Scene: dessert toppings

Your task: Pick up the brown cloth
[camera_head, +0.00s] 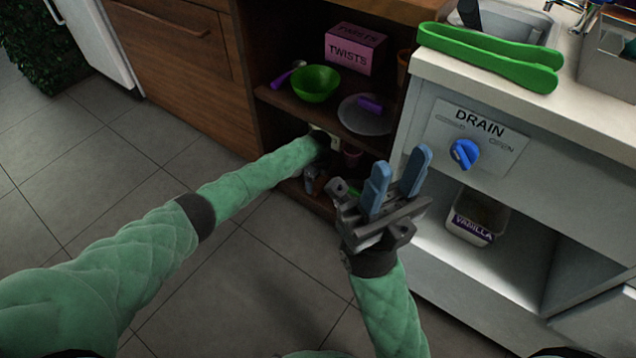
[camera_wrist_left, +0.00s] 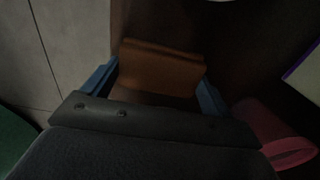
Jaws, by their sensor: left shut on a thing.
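The brown cloth (camera_wrist_left: 160,64) shows in the left wrist view as a folded piece between the two blue fingers of my left gripper (camera_wrist_left: 157,74). The gripper is shut on it. In the head view my left arm reaches into the lower compartment of the wooden shelf, where its gripper is mostly hidden in shadow. My right gripper (camera_head: 402,163) is in front of the shelf and the white counter. Its blue fingers point up, apart and empty.
Above, a shelf board holds a green bowl (camera_head: 315,83), a TWISTS box (camera_head: 354,50) and a grey plate (camera_head: 364,116). A pink object (camera_wrist_left: 275,130) lies right of my left gripper. Green tongs (camera_head: 488,57) rest on the counter. A vanilla tub (camera_head: 476,220) stands below. The floor is clear.

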